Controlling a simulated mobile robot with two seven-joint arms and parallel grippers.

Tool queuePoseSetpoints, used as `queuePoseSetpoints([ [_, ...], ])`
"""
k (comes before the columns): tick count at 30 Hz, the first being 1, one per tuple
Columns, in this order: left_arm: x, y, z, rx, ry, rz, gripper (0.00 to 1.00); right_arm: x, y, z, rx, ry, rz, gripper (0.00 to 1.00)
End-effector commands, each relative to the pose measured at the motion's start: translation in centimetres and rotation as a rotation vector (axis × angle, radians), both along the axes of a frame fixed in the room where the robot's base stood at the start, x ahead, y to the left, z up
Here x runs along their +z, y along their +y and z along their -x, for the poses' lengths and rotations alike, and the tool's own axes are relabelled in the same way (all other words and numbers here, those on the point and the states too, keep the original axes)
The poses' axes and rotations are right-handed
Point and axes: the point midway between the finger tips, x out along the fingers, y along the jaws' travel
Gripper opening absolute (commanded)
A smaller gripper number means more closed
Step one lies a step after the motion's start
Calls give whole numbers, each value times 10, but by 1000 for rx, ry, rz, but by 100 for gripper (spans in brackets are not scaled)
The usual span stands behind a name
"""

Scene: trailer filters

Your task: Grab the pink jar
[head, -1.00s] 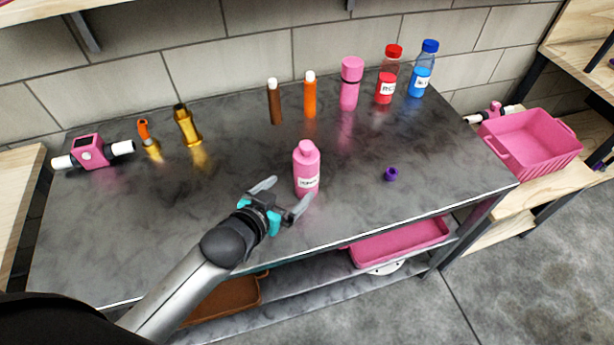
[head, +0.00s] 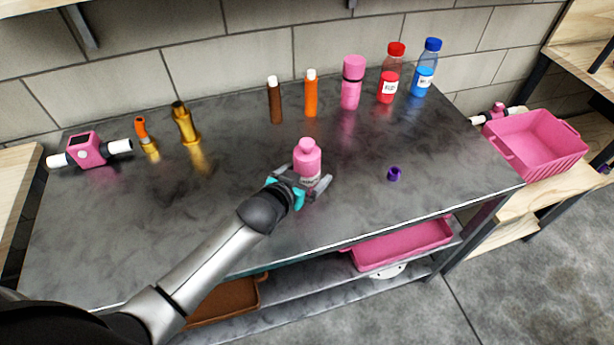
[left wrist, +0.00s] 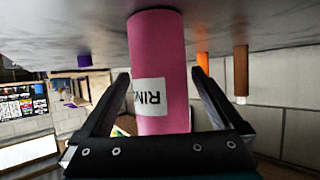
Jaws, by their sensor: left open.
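A pink jar (head: 307,160) with a narrow neck and a white label stands upright on the dark table, near its front middle. My left gripper (head: 303,187) is open around its lower part. In the left wrist view the jar (left wrist: 158,62) shows upside down between the two open fingers (left wrist: 160,95), with gaps visible on both sides. A second pink container (head: 351,84), with a wide lid, stands at the back of the table. My right gripper is not in view.
A red bottle (head: 389,75), a blue bottle (head: 425,70), an orange tube (head: 311,95) and a brown tube (head: 274,102) stand along the back. A purple cap (head: 394,174) lies to the right. A pink crate (head: 545,165) stands beyond the table's right end.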

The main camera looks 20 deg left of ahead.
Motion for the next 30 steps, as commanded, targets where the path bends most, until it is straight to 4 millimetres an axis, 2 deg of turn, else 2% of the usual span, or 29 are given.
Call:
queuePoseSetpoints([
  [6, 0, 0, 0, 0, -1, 0, 99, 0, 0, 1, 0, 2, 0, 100],
  [27, 0, 0, 0, 0, -1, 0, 20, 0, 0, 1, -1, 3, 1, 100],
  [30, 1, 0, -1, 0, -3, 1, 13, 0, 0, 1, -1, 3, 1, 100],
])
